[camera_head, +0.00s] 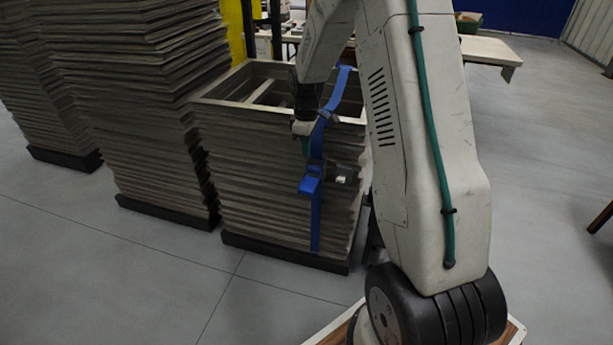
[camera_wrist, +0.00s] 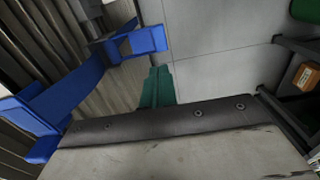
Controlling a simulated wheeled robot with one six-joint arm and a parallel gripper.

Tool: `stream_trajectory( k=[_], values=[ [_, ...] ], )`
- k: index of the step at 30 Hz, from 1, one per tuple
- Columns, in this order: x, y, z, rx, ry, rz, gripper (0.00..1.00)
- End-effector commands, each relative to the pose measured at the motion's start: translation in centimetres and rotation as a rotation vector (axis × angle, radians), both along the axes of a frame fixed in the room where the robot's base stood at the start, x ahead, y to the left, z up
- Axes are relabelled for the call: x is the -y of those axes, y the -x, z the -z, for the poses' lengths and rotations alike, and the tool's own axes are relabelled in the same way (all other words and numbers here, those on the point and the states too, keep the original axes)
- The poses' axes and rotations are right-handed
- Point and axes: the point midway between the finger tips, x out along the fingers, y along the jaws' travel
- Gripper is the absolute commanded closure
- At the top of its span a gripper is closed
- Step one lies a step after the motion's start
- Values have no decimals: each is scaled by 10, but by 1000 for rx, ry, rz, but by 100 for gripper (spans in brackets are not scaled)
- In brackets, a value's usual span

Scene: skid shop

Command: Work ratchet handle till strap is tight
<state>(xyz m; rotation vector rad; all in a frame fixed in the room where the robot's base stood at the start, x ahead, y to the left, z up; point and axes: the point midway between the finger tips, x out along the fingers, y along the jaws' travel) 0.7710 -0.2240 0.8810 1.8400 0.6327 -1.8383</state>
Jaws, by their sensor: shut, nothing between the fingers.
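A blue strap (camera_head: 316,220) runs over the top and down the near side of a stack of grey frames (camera_head: 270,185). A ratchet with a blue handle (camera_head: 310,186) sits on the strap partway down that side. In the wrist view, a blue handle-like part (camera_wrist: 140,43) is at upper left and blue strap (camera_wrist: 72,95) is at left. My gripper (camera_head: 306,147) is just above the ratchet, beside the strap. Its green fingers (camera_wrist: 157,88) are together and empty, below the blue part in the wrist view. I cannot tell whether they touch it. My arm hides the stack's right side.
Taller frame stacks (camera_head: 150,90) stand close on the left, on dark bases. A light-topped table (camera_head: 490,50) is at the back right. The grey floor (camera_head: 110,260) in front of the stacks is clear. A yellow post (camera_head: 233,30) stands behind.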

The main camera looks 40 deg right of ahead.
Motion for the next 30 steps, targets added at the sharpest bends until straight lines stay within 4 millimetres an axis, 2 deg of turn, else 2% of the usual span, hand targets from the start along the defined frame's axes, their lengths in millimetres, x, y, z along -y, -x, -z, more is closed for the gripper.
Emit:
stream_trajectory(
  k=[5,18,24,30],
  values=[
    [-1,1,20,-4,-2,0,100],
    [-1,1,110,-3,-1,0,100],
    [-1,1,133,-2,-1,0,100],
    [-1,0,139,-1,0,0,100]
  ],
)
